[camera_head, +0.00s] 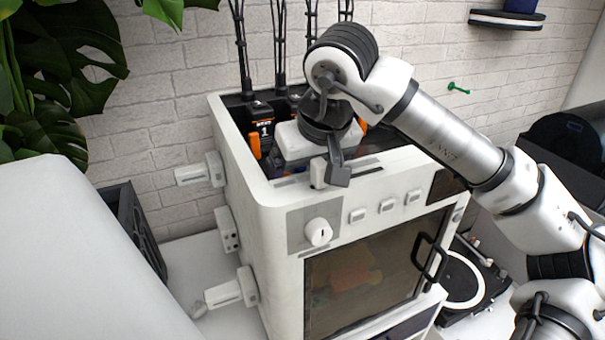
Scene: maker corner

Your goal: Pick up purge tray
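I cannot pick out the purge tray for certain in this view. The white printer-like machine (285,215) stands in the middle, with an open top holding dark units with orange parts. My gripper (332,178) is at the machine's top front edge, pointing down, with its white hand over the opening. One dark finger shows against the front rim. A small white piece is beside it, and I cannot tell whether my gripper touches or holds it. The hand and wrist hide part of the opening.
The machine's front has a knob (318,232), several buttons and a glass door with a black handle (431,259). White spool holders stick out on its left side. Black cables rise behind. A turntable (462,283) is at right and a black crate (137,229) at left.

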